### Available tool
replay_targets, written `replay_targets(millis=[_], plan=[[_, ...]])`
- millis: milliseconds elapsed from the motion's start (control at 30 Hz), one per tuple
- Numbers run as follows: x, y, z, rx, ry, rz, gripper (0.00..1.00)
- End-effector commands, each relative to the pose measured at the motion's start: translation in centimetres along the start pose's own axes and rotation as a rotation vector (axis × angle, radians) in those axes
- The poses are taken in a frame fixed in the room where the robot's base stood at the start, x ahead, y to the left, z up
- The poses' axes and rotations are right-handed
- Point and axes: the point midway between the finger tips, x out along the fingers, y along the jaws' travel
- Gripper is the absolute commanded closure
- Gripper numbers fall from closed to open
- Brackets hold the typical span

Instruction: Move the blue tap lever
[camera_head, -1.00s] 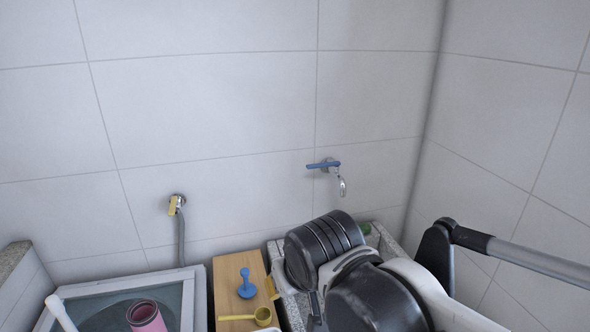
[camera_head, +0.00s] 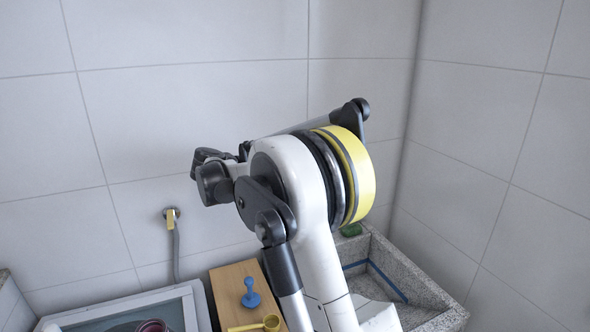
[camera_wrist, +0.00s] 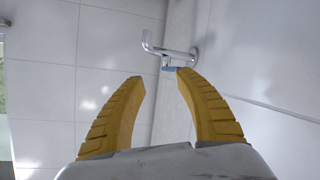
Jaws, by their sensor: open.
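In the wrist view the chrome tap (camera_wrist: 172,52) juts from the tiled wall, just past my fingertips. A small bit of the blue tap lever (camera_wrist: 175,69) shows beneath the tap's body in that picture, right at the tip of the right-hand finger. I cannot tell whether they touch. My gripper (camera_wrist: 160,78) is open with its two yellow fingers apart, and nothing is seen between them. In the head view my arm covers the tap and lever completely, and the fingers are not clearly visible there.
A granite sink (camera_head: 422,312) lies at lower right. A wooden board (camera_head: 236,287) holds a blue plunger-like object (camera_head: 250,293) and a yellow scoop (camera_head: 268,323). A yellow-handled valve (camera_head: 171,216) with a hose is on the wall at left. The wall is close.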

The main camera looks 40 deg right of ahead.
Motion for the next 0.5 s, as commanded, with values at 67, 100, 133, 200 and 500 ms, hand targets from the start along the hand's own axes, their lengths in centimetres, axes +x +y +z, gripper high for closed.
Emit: replay_targets(millis=[67, 100, 133, 200, 500], plan=[[1.6, -1.9, -0.3, 0.098, 0.079, 0.081, 0.6], [2.2, -2.6, -0.4, 0.148, 0.121, 0.118, 0.6], [2.5, -3.0, -0.4, 0.183, 0.15, 0.142, 0.6], [3.2, -3.7, -0.3, 0.252, 0.211, 0.185, 0.6], [4.6, -4.4, -0.2, 0.36, 0.31, 0.243, 0.6]])
